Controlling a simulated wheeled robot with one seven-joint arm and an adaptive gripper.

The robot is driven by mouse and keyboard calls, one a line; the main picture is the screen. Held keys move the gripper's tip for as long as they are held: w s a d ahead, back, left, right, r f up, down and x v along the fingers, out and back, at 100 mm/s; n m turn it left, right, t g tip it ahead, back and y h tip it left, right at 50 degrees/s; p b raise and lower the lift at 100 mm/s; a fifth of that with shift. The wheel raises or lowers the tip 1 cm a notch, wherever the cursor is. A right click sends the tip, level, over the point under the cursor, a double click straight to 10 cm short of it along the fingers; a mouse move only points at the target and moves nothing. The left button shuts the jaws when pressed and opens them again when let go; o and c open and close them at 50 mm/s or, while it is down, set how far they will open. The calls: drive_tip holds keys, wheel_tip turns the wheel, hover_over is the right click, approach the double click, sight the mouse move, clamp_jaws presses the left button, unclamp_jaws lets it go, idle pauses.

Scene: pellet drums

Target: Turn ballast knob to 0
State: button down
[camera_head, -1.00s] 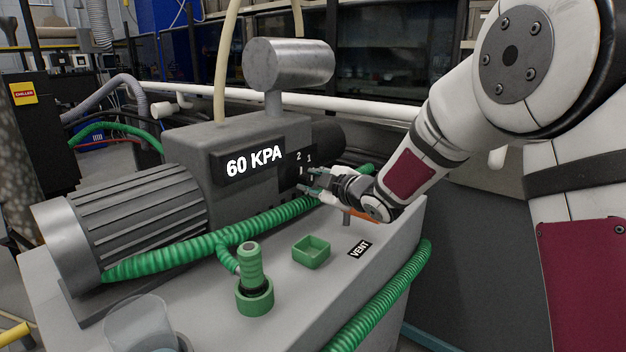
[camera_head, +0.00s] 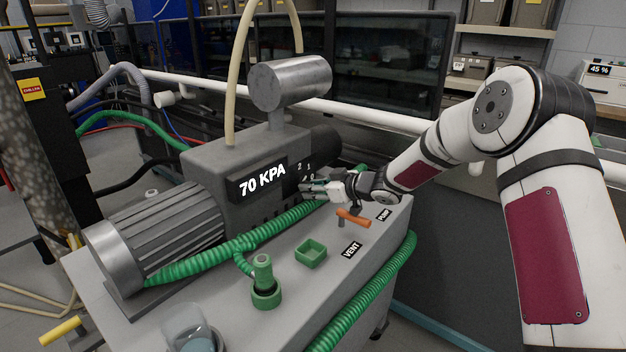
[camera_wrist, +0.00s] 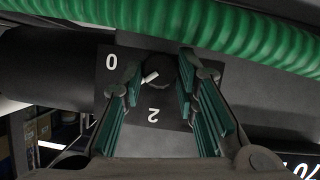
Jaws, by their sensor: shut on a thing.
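The ballast knob (camera_wrist: 161,73) is a small black round knob on a dark dial plate (camera_wrist: 112,84) on the pump. In the wrist view its white pointer mark slants to the lower left, between the figure 0 at the upper left and the figure 2 at the bottom. My gripper (camera_wrist: 160,77) has its green-padded fingers on both sides of the knob and is shut on it. In the head view my gripper (camera_head: 309,187) is against the dial plate (camera_head: 305,169), where 2 and 1 show; the knob is hidden behind the fingers there.
The grey pump (camera_head: 205,155) shows 70 KPA on its display (camera_head: 262,180). A green ribbed hose (camera_head: 235,243) runs close below the dial. An orange lever (camera_head: 353,217), a green tray (camera_head: 311,253) and a green hose fitting (camera_head: 264,283) stand on the bench top.

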drive_tip(key=m+g, duration=0.1)
drive_tip(key=m+y, duration=0.1)
drive_tip(key=m, duration=0.1)
drive_tip(key=shift+w+d+f+g, duration=0.1)
drive_tip(key=shift+w+g, duration=0.1)
drive_tip(key=shift+g, duration=0.2)
drive_tip(key=shift+w+d+m+g+y+b, duration=0.1)
drive_tip(key=shift+m+g+y+b, duration=0.65)
drive_tip(key=shift+m, duration=0.65)
drive_tip(key=c, duration=1.2)
unclamp_jaws()
drive_tip(key=shift+c, duration=0.2)
drive_tip(key=shift+d, duration=0.1)
drive_tip(key=v, duration=1.1)
drive_tip(key=shift+s+d, duration=0.25)
drive_tip(key=shift+d, duration=0.1)
